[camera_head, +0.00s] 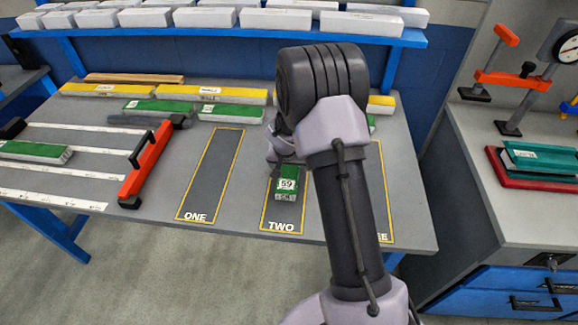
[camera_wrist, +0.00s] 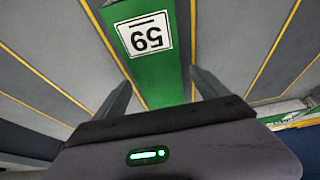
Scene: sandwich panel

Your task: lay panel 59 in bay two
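Panel 59 (camera_head: 287,183) is a short green-topped block with a white number label, inside the outline of bay two (camera_head: 282,225) in the head view. Its number end points to the front of the bench. In the wrist view, panel 59 (camera_wrist: 158,73) shows with its label upside down. My gripper (camera_wrist: 161,77) has one finger on each side of it. Whether the fingers touch its sides is not clear. In the head view my arm hides the panel's far end and most of the fingers. I cannot tell whether the panel rests fully on the bench.
Bay one (camera_head: 211,175) is empty on the left; bay three (camera_head: 372,190) is partly behind my arm. An orange-red bar tool (camera_head: 147,165) lies left of bay one. Yellow and green panels (camera_head: 230,95) lie along the back. A side bench (camera_head: 500,215) with clamps stands right.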

